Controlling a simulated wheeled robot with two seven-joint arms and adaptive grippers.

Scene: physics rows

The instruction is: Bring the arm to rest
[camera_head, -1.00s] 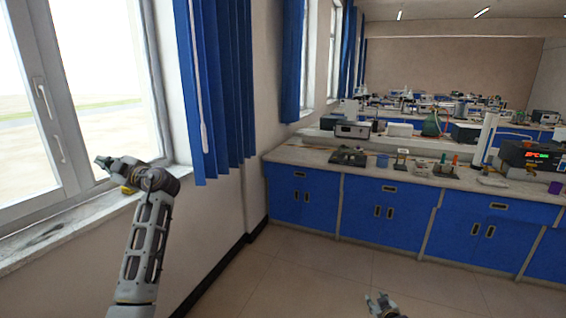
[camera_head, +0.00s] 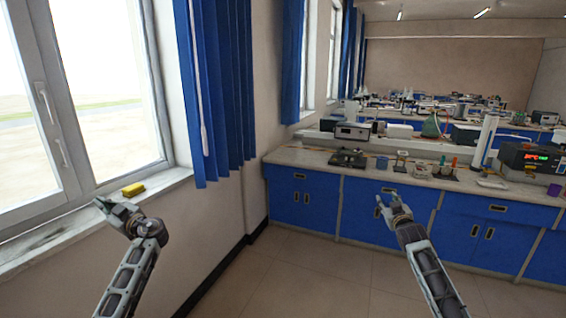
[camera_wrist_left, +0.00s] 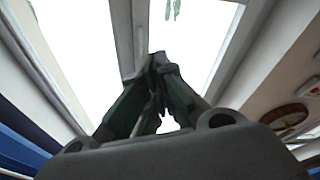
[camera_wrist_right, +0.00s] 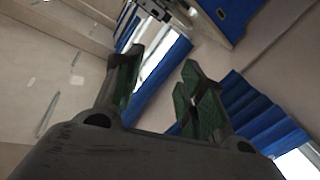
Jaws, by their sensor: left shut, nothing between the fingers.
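My left gripper (camera_head: 102,206) is in front of the window sill at the left of the head view. Its fingertips meet in the left wrist view (camera_wrist_left: 158,62), with nothing between them. My right gripper (camera_head: 388,196) is raised in front of the blue cabinets in the head view. In the right wrist view its fingers (camera_wrist_right: 160,75) stand wide apart and empty.
A yellow block (camera_head: 133,189) lies on the window sill (camera_head: 165,180), just beyond my left gripper. A blue curtain (camera_head: 218,90) hangs beside the window. A lab bench (camera_head: 310,160) with instruments stands behind my right gripper. The floor (camera_head: 300,275) between the arms is clear.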

